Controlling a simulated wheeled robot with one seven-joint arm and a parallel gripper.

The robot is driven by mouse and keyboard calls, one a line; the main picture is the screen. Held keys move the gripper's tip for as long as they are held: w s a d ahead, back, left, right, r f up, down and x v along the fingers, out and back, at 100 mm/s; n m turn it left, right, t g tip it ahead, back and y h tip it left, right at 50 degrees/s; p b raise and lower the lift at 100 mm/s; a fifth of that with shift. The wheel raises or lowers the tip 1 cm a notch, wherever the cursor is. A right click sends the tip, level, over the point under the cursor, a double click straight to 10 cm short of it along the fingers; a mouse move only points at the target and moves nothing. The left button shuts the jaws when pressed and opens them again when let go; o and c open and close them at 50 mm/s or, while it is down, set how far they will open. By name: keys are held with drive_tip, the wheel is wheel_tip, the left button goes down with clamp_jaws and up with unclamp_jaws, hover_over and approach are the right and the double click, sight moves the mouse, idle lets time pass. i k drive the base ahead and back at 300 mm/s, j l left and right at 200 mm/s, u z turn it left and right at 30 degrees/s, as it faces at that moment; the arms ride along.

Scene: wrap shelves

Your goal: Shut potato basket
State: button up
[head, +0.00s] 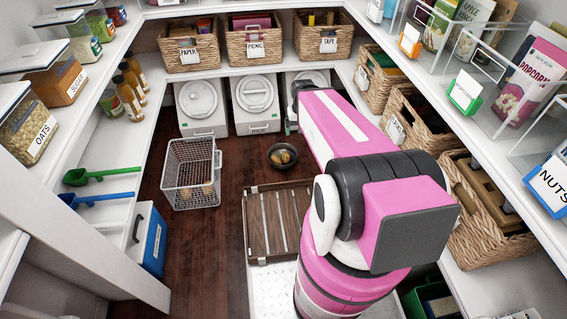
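A silver wire basket (191,172) stands out over the dark floor at the left, beside the left shelf unit. A few tan, potato-like lumps show low inside it, partly hidden by the mesh. Its front and right side are clear of other things. My pink arm reaches from the lower right toward the back. Only a dark sliver of its far end (291,125) shows, to the right of the wire basket and apart from it. The arm hides the rest, and I cannot make out the fingers or whether they hold anything.
A dark bowl (282,156) with yellowish lumps sits on the floor behind a slatted wooden crate (256,238). White lidded bins (202,105) line the back. A blue-and-white box (149,240) stands at lower left. Dark floor (200,245) is free in front of the wire basket.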

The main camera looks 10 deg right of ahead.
sight(198, 172)
drive_tip(key=k, duration=0.65)
drive_tip(key=i+j+u, duration=0.1)
drive_tip(key=i+u, duration=0.55)
drive_tip(key=i+l+u, duration=0.1)
drive_tip(key=i+u, duration=0.25)
drive_tip(key=i, duration=0.1)
